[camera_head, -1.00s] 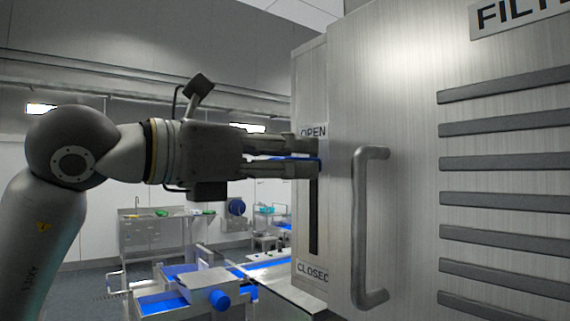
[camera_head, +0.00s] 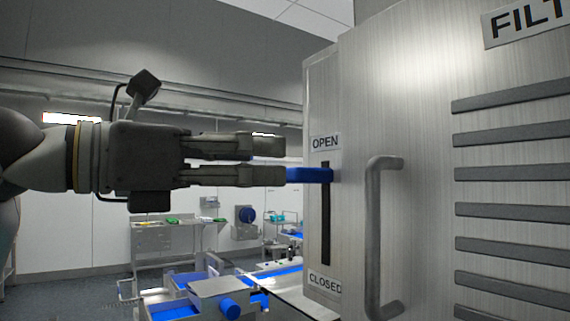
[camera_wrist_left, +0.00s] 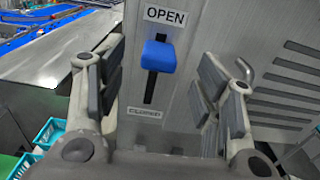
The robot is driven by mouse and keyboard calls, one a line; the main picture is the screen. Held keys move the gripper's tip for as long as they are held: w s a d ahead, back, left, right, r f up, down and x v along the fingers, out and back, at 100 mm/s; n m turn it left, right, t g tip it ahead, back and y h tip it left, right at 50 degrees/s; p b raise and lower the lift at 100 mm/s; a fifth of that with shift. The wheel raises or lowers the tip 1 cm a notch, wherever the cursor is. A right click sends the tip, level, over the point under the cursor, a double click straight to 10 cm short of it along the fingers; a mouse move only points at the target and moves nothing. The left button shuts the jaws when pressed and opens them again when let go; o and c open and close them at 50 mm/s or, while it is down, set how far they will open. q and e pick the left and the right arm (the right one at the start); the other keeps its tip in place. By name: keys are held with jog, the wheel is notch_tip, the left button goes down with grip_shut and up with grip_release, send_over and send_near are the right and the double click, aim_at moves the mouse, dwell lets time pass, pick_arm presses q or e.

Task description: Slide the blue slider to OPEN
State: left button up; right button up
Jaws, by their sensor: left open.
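The blue slider (camera_head: 310,174) sits near the top of a dark vertical slot (camera_head: 325,225), just below the OPEN label (camera_head: 325,142). The CLOSED label (camera_head: 325,284) is at the slot's lower end. In the left wrist view the slider (camera_wrist_left: 158,56) shows close under the OPEN sign. My left gripper (camera_head: 268,161) is open, with its fingers pointing right at the slider's height. The fingertips are to the left of the slider, apart from the panel; in the wrist view the fingers stand wide on either side, with nothing between them. My right gripper is not in view.
The metal cabinet (camera_head: 415,90) has a vertical handle (camera_head: 375,240) right of the slot and several dark louvres (camera_head: 515,170). A conveyor with blue parts (camera_head: 205,290) and a sink bench (camera_head: 160,238) stand behind to the left.

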pick_arm(q)
jog(key=v, duration=0.5)
dwell(0.3)
